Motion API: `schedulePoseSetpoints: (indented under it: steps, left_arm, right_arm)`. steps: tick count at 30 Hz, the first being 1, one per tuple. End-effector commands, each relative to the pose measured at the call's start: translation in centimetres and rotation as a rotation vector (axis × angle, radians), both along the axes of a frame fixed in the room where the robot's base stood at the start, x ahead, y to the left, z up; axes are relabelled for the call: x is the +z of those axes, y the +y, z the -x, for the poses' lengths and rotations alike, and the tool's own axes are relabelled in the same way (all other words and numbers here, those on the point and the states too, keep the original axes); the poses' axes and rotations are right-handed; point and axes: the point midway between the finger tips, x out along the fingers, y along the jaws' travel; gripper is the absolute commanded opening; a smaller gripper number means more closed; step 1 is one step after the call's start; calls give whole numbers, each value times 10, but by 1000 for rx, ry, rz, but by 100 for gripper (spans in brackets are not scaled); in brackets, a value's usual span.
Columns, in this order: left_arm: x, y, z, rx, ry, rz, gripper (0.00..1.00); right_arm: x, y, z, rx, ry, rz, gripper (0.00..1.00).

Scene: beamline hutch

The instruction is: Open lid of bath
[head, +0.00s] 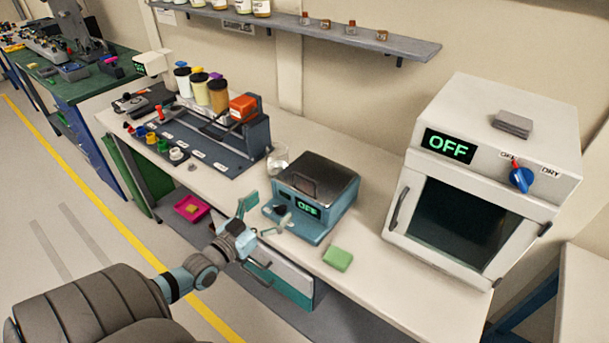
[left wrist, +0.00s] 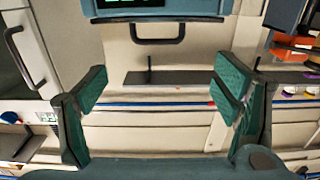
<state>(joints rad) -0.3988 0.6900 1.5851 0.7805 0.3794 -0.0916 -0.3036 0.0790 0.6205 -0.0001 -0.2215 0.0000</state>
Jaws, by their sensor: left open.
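The bath (head: 330,218) is a teal box on the bench with OFF lit in green on its front. Its lid (head: 325,172) is dark metal and lies shut on top, with a dark handle (head: 303,187) at its front left. My left gripper (head: 262,213) is open and empty in front of the bath's left side, apart from the handle as far as I can tell. In the left wrist view, which looks upside down, the gripper's teal fingers (left wrist: 160,88) are spread. The handle (left wrist: 157,38) shows at the top between them, below the bath's teal edge (left wrist: 150,18). My right gripper is not in view.
A white oven (head: 480,180) reading OFF stands right of the bath. A glass beaker (head: 278,160) and a rack with jars (head: 215,150) stand to its left. A green block (head: 337,258) lies in front. A wall shelf (head: 340,35) runs above. A drawer (head: 275,275) sits under the bench.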

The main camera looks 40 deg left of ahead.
Motion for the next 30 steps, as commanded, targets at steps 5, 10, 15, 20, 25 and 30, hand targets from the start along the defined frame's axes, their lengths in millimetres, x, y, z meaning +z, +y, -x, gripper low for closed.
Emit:
schedulePoseSetpoints:
  steps: [5,10,15,20,25,30]
  left_arm:
    - [2,-1,-30,-4,-19,5,83]
    - [-5,1,-81,-4,-21,5,83]
    - [-5,1,-120,-3,-16,5,83]
    - [-2,2,-137,-2,-13,5,83]
    - [2,2,-143,-3,-10,5,83]
    - [3,2,-143,-3,-10,5,83]
  right_arm:
    - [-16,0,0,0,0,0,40]
    - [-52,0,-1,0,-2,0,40]
    - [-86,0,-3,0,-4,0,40]
    - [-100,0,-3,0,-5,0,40]
    - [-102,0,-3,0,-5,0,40]
    - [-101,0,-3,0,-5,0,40]
